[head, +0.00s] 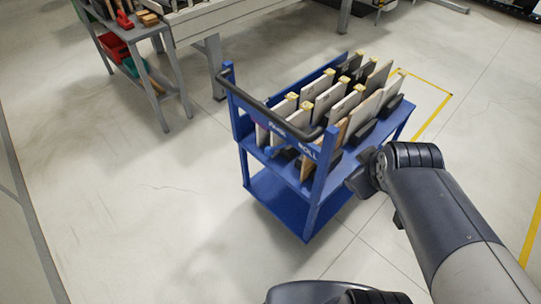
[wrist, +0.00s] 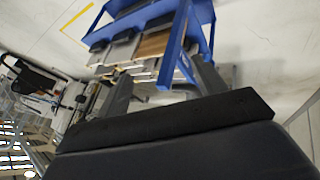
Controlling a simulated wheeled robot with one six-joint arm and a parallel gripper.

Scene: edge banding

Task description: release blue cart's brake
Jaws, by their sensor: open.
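The blue cart (head: 272,196) stands in the middle of the head view, with a black push handle (head: 262,108) at its near left end. Its upper deck holds several upright panels. I cannot make out a brake lever or pedal for certain. My arm comes in from the right, and its dark wrist end is close to the cart's near right side. In the wrist view, my gripper (wrist: 163,88) is open, its two grey fingers apart with nothing held between them. The cart's blue frame (wrist: 173,42) and panels show beyond the fingers, tilted in the picture.
A grey side table (head: 150,35) with red and green bins stands at upper left, beside a long workbench (head: 215,22). Yellow floor lines (head: 432,117) run behind and right of the cart. The floor left and in front of the cart is clear.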

